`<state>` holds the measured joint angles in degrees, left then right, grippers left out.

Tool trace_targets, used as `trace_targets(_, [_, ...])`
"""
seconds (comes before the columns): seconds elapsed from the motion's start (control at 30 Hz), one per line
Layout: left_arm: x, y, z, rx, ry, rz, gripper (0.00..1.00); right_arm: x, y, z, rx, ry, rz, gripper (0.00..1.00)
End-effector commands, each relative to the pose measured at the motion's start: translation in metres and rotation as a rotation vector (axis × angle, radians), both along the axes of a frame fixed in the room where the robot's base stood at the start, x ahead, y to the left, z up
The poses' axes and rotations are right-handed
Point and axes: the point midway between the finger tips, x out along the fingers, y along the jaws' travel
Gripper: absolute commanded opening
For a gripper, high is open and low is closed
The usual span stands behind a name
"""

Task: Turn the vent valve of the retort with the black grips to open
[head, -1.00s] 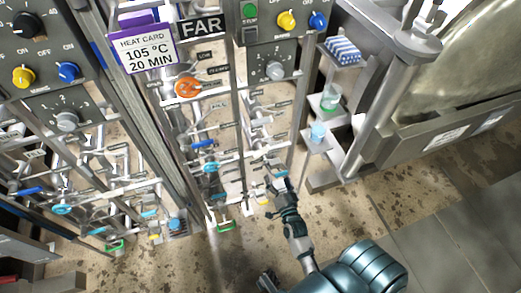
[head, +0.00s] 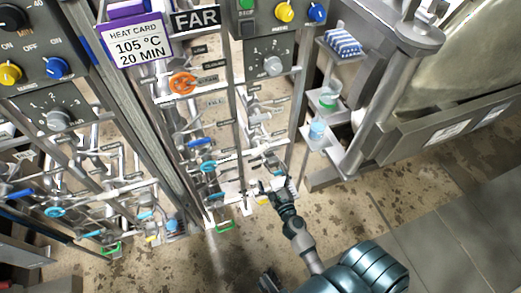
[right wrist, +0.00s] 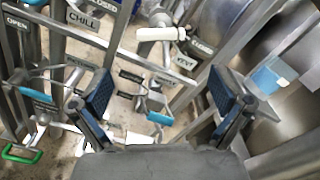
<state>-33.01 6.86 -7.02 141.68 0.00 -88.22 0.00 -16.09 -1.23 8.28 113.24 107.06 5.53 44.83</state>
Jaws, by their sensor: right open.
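My right gripper (head: 272,187) is open and empty, low at the front of the FAR rack's right-hand piping in the head view. In the right wrist view its two blue-padded fingers (right wrist: 160,82) stand wide apart. Between them, farther in, is a light-blue valve handle (right wrist: 158,118), apart from the fingers. A white-handled valve (right wrist: 160,34) sits above, near a label. Another blue handle (right wrist: 36,95) and a green handle (right wrist: 20,153) are at the left. I cannot tell which handle is the vent valve; black grips are not clear. My left gripper is not in view.
The FAR sign (head: 195,19), heat card (head: 136,43) and an orange wheel (head: 182,83) are on the rack. Upright posts and close-set pipes flank my gripper. A shelf unit (head: 345,160) with small containers stands right. The floor in front is clear.

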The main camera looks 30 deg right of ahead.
Motion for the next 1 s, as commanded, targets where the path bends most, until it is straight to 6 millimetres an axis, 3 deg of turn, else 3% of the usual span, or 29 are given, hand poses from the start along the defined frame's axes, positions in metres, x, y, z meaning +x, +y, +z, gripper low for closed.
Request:
trace_targets(0.07, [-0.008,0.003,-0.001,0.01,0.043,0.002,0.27,0.021,-0.005,0.004,-0.004,-0.004,0.001,1.0])
trace_targets(0.3, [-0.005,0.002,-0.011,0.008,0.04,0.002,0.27,0.076,-0.019,0.001,-0.005,-0.002,-0.001,1.0])
trace_targets(0.5, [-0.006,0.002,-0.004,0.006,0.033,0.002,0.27,0.109,-0.027,-0.001,-0.003,0.0,-0.001,1.0])
trace_targets(0.7, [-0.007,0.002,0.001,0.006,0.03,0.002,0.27,0.123,-0.03,0.0,-0.004,0.001,-0.001,1.0])
trace_targets(0.97, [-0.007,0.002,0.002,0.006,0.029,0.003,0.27,0.125,-0.031,0.0,-0.003,0.001,-0.001,1.0])
trace_targets(1.0, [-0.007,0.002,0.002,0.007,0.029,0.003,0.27,0.125,-0.03,0.0,-0.003,0.001,-0.001,0.95])
